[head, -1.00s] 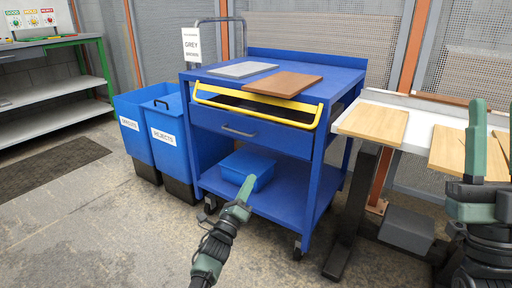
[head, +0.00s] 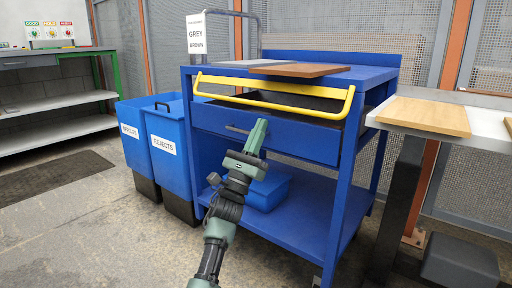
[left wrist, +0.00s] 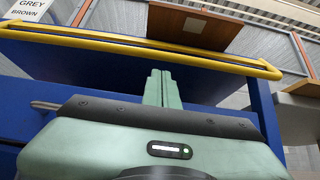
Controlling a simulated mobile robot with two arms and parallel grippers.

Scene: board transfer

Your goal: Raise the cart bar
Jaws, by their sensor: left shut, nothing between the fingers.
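The yellow cart bar (head: 270,106) runs across the front of the blue cart (head: 340,190), just below its top and above the drawer (head: 290,142). It also crosses the upper part of the left wrist view (left wrist: 130,46). My left gripper (head: 258,128) is in front of the drawer, below the bar, pointing up and away. Its fingers are shut and empty. In the left wrist view the closed fingertips (left wrist: 159,74) are just below the bar, and no contact can be made out. My right gripper is out of view.
A brown board (head: 300,70) and a grey board (head: 240,63) lie on the cart top. A blue bin (head: 270,188) sits on the lower shelf. Blue rejects bins (head: 172,150) stand left of the cart. A table with a wooden board (head: 425,116) is at the right.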

